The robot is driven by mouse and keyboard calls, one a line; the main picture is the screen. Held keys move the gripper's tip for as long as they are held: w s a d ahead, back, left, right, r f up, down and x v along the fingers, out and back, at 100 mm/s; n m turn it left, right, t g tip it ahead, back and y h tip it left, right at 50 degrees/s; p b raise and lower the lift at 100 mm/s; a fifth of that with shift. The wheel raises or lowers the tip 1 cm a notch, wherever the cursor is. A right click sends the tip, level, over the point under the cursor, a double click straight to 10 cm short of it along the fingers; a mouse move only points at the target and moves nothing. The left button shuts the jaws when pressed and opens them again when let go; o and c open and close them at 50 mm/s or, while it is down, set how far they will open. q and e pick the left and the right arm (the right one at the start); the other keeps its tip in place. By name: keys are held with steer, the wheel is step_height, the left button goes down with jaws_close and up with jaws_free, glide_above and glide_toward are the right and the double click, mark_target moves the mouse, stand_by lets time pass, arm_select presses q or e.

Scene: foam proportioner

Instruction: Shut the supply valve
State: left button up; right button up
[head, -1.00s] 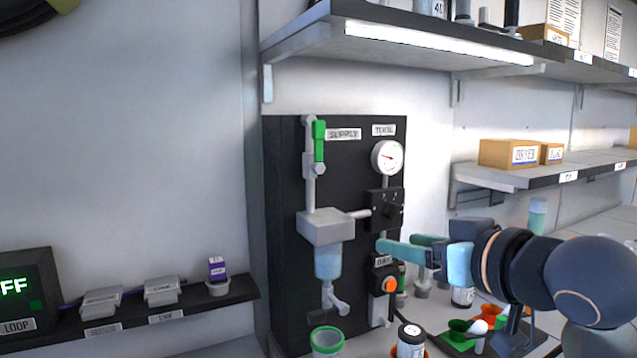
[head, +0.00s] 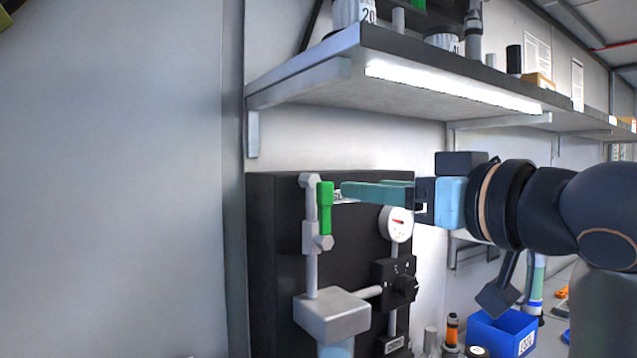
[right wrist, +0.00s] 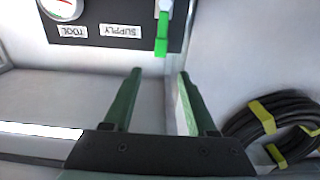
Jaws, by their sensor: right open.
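The supply valve's green handle (head: 325,208) stands upright alongside its grey vertical pipe, near the top left of the black panel (head: 272,270). In the right wrist view the handle (right wrist: 161,36) shows at the top, beyond the fingertips. My right gripper (head: 345,188) is at about the handle's height, just to its right in the head view. In the right wrist view my right gripper (right wrist: 160,72) has its green fingers spread, with nothing between them. In the head view the fingers partly cover the SUPPLY label.
A lit shelf (head: 450,95) overhangs the panel above my right gripper. A gauge (head: 396,224) and a black selector (head: 397,283) sit right of the pipe. A blue bin (head: 503,335) stands at lower right. A coiled hose (right wrist: 270,128) shows in the wrist view.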

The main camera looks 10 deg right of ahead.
mark_target(328, 185)
steer(key=p+x, duration=0.1)
steer(key=x, duration=1)
steer(key=shift+p, duration=0.35)
steer(key=shift+c, duration=0.3)
steer(key=shift+s, duration=0.1)
jaws_close()
stand_by(0.3)
